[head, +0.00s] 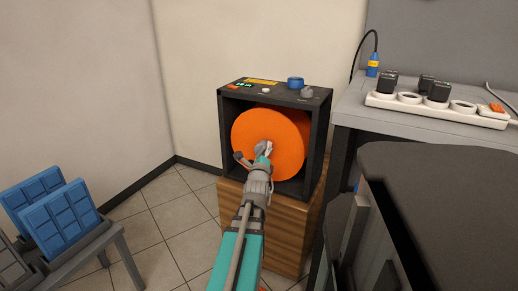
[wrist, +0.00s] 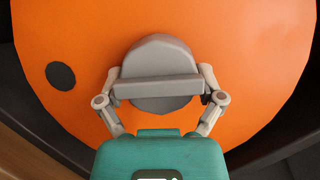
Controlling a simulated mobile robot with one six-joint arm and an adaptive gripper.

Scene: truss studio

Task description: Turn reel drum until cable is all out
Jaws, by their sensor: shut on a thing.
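The orange reel drum (head: 297,135) sits in a black open-front frame (head: 319,150) on a wooden block. In the wrist view the drum face (wrist: 245,60) fills most of the picture, with a grey crank or knob (wrist: 155,60) at the middle and a dark round spot (wrist: 60,75) to its left. My gripper (wrist: 158,95) is shut on the grey knob, one finger at each side. In the head view my gripper (head: 262,150) reaches the drum's face and hides part of it. I cannot see any cable on the drum.
The frame's top carries a blue knob (head: 295,82), a grey knob (head: 307,92) and small buttons. To the right, a grey bench (head: 430,133) bears a power strip (head: 440,108) with black plugs. Blue panels (head: 62,218) stand on a rack at left. Tiled floor is free between.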

